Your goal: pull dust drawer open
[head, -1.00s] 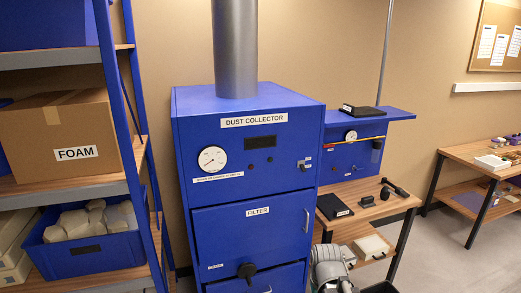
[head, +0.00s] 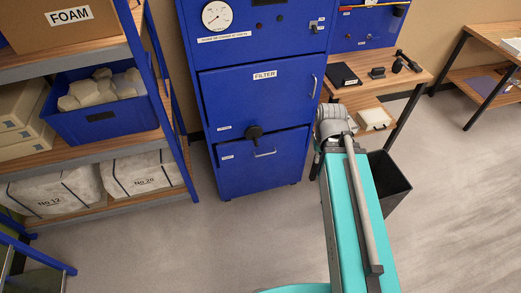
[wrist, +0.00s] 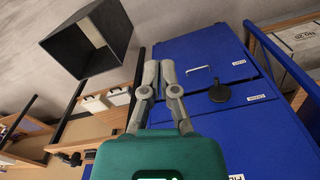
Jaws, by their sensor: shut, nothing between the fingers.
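The blue dust collector's lower drawer (head: 235,175) sits under the FILTER door and looks flush with the cabinet. Its pale bar handle (head: 265,154) is near the drawer's top edge. In the wrist view the drawer front (wrist: 205,50) and handle (wrist: 197,70) appear turned over, right of my gripper (wrist: 159,64). The gripper's grey fingers are together and empty, apart from the handle. My teal arm reaches up from the bottom in the head view, where the fingers cannot be made out.
A black knob (head: 254,133) sticks out just above the drawer handle. The FILTER door (head: 235,95) is shut. A dark open bin (head: 393,182) stands right of my arm. A shelf rack with a blue crate (head: 85,122) is at left. The floor before the cabinet is clear.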

